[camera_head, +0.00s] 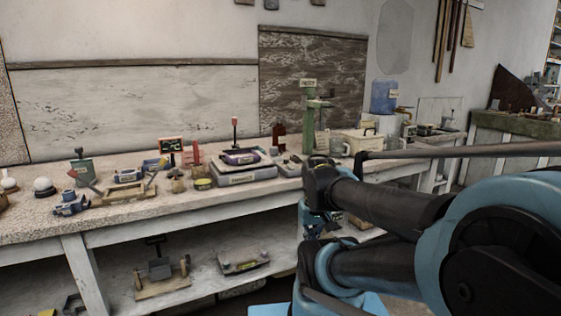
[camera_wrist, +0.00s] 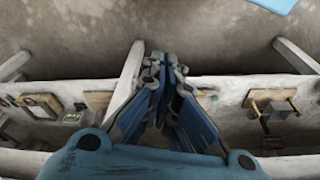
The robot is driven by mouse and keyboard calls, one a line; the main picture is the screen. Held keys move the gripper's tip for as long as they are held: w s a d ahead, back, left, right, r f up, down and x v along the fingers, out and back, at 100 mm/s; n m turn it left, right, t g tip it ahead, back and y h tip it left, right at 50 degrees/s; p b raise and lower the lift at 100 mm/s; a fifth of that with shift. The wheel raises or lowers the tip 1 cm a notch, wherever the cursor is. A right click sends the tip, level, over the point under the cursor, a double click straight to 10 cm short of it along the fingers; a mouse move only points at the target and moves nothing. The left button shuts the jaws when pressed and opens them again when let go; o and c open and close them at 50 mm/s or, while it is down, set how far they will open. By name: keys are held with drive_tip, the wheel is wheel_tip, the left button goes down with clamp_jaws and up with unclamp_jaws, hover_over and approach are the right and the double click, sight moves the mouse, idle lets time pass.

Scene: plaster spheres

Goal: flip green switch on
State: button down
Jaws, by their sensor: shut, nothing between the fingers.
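A small dark green upright box (camera_head: 83,170) with a reddish part on its left side stands at the left of the workbench in the head view. It may be the green switch, but it is too small to tell, and its lever position cannot be read. My gripper points down in front of the bench, well to the right of that box; my arm partly hides it in the head view. In the wrist view my gripper (camera_wrist: 168,70) has its fingertips together with nothing between them. No green switch shows in the wrist view.
The long workbench (camera_head: 145,215) carries several devices, including a tall green stand (camera_head: 309,125) and a grey flat device (camera_head: 243,176). A lower shelf (camera_head: 205,285) holds a wooden-based device (camera_head: 161,278). A blue water jug (camera_head: 384,97) stands at the right. Floor lies in front.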

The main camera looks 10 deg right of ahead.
drive_tip(key=shift+a, duration=0.15)
wheel_tip(320, 180, up, 29)
drive_tip(key=m, duration=1.5)
hover_over(290, 166)
drive_tip(key=s+d, duration=0.1)
drive_tip(key=d, duration=0.2)
drive_tip(key=shift+a+r+y, duration=0.1)
drive_tip(key=shift+a+y, duration=0.1)
drive_tip(key=shift+y, duration=0.1)
drive_tip(key=f, duration=0.4)
drive_tip(key=w+f, duration=0.1)
drive_tip(key=f, duration=0.4)
drive_tip(key=w+a+f, duration=0.1)
drive_tip(key=f, duration=0.3)
drive_tip(key=shift+w+f, duration=0.2)
drive_tip(key=shift+f, duration=0.2)
